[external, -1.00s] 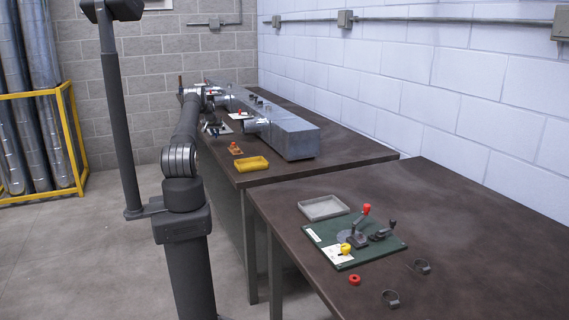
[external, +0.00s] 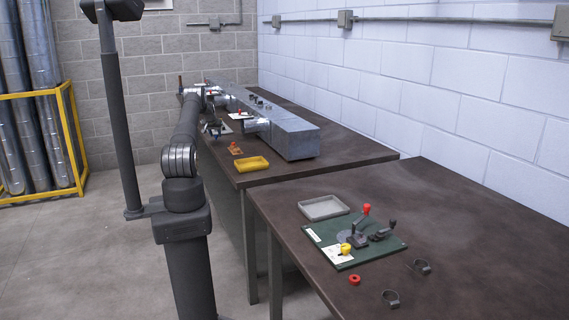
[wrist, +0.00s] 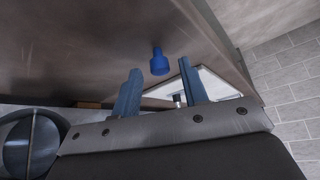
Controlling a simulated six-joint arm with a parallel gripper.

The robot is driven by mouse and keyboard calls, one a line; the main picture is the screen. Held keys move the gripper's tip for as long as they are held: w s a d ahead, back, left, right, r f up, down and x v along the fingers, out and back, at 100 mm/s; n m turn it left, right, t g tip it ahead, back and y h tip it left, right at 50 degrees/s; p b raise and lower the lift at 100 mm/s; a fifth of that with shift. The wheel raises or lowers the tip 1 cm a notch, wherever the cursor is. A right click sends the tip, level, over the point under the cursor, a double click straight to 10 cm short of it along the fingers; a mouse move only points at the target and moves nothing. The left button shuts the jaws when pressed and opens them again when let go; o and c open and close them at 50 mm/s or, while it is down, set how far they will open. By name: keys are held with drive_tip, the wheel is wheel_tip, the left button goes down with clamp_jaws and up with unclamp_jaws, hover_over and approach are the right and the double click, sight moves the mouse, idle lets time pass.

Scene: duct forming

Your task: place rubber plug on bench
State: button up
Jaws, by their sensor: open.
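A blue plug (wrist: 159,62), which looks like the rubber plug, stands on the brown bench top (wrist: 100,45) in the wrist view. It has a narrow stem and a wider body. My gripper (wrist: 160,80) is open. The plug appears in the gap between its two fingertips, with clear space on either side. No contact with the fingers shows. In the external view my gripper (external: 214,128) is small over the far bench (external: 345,150), at its left edge, and the plug cannot be made out there.
A white plate (wrist: 212,85) with a small dark and metal fitting lies behind the right finger. A grey duct (external: 290,138) runs along the far bench. A yellow tray (external: 251,164) sits near its front. The near bench holds a green board (external: 365,250) with levers.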

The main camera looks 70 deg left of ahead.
drive_tip(key=v, duration=1.1)
drive_tip(key=shift+r, duration=0.2)
drive_tip(key=shift+d, duration=0.1)
drive_tip(key=x, duration=1.2)
drive_tip(key=shift+s+f, duration=0.1)
drive_tip(key=shift+f, duration=0.05)
